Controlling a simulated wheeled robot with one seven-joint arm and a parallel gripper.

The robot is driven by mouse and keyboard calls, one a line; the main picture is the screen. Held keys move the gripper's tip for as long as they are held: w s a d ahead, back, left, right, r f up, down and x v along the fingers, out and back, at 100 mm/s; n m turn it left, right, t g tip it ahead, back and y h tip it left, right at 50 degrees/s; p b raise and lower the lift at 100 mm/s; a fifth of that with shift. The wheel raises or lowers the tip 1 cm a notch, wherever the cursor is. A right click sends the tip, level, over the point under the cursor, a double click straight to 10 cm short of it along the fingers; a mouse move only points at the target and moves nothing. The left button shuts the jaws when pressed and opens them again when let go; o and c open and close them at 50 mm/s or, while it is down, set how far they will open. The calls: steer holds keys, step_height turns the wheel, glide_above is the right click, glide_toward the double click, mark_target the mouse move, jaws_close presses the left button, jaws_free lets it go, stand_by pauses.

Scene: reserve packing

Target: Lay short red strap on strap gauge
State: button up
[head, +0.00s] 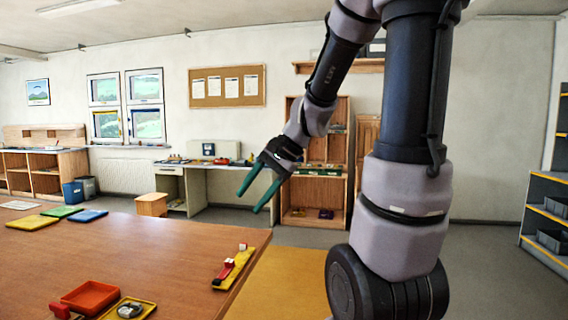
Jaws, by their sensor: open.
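A narrow yellow board (236,270), which looks like the strap gauge, lies at the right edge of the brown table. A short red strip (223,274), which looks like the short red strap, appears to lie along its left side, with a pale piece at its upper end. I cannot tell whether it is on the board or just beside it. My gripper (249,203) has two green fingers, apart and empty. It is in the air, above the board in the picture and well clear of the table.
A small red-and-white block (243,247) is at the board's far end. An orange-red tray (90,298), a yellow tray (142,310) with a round grey item, and a red object (60,311) are at the near left. Green (62,211) and blue (88,216) mats lie farther back. The middle of the table is clear.

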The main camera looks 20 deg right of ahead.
steer(key=s+d+r+n+t+h, duration=0.4)
steer(key=s+r+n, duration=0.2)
steer(key=s+r, duration=0.3)
steer(key=shift+a, duration=0.1)
stand_by(1.2)
